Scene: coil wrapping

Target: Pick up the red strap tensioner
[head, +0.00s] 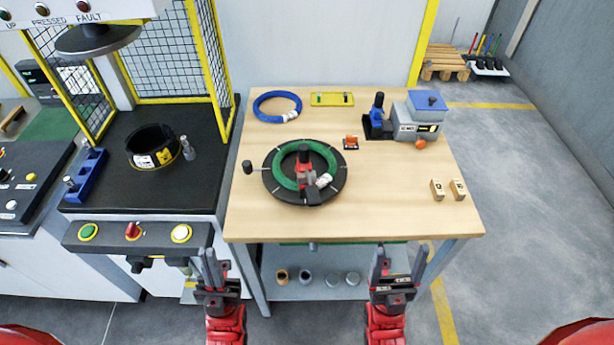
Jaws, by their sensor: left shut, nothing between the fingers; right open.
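The red strap tensioner (304,166), a red tool with black parts, appears to lie across the green coil (283,170) on the round black turntable (272,186). I cannot tell how it touches the coil. My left gripper (216,258) is shut and empty, in front of the table's left front corner and well short of the tool. My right gripper (399,261) is open and empty, in front of the table's front edge, to the right of the tool and nearer to me.
A caged press stands left. The table's front strip is clear.

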